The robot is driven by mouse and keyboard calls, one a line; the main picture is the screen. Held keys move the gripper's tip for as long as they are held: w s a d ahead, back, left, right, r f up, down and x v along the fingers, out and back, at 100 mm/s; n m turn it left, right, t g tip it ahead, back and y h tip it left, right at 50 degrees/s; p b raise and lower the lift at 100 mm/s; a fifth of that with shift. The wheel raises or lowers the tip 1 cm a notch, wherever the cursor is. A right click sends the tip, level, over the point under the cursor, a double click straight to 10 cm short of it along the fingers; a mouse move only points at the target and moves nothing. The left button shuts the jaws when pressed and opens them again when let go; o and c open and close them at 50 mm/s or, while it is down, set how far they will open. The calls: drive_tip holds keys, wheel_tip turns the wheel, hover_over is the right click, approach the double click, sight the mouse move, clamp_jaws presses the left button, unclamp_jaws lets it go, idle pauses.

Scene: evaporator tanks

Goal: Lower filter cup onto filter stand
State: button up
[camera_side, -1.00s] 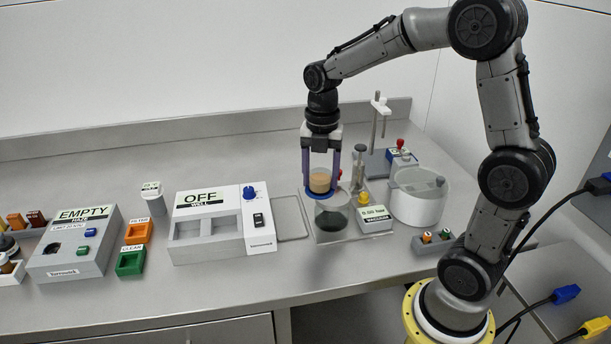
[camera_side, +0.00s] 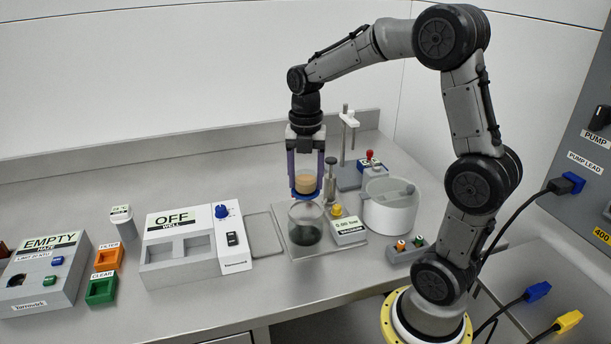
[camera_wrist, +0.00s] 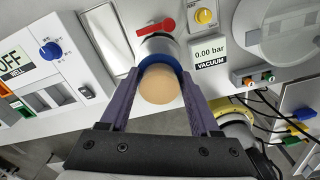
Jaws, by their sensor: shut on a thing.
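The filter cup (camera_side: 306,184), tan inside with a blue lower ring, is between the two purple fingers of my gripper (camera_side: 305,190), which is shut on it. In the wrist view the cup's tan face (camera_wrist: 160,88) and blue ring show between the fingers. Straight below the cup in the side view is a clear glass vessel with a dark bottom (camera_side: 305,234), seemingly the filter stand, upright on a flat metal plate (camera_side: 279,240). The cup looks roughly centred over it, with a small gap to its rim. The exact depth alignment is unclear.
A vacuum box reading 0.00 bar (camera_side: 348,230) and a post (camera_side: 330,185) stand close right of the vessel. A white round tub (camera_side: 392,215) is farther right. The white unit marked OFF (camera_side: 190,250) is to the left, with an empty metal frame (camera_side: 262,235) between.

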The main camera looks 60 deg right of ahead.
sight(306, 209)
drive_tip(key=shift+f, duration=2.5)
drive_tip(key=shift+f, duration=0.15)
drive_tip(key=o, duration=1.4)
drive_tip(key=shift+o, duration=0.2)
wheel_tip(306, 209, up, 14)
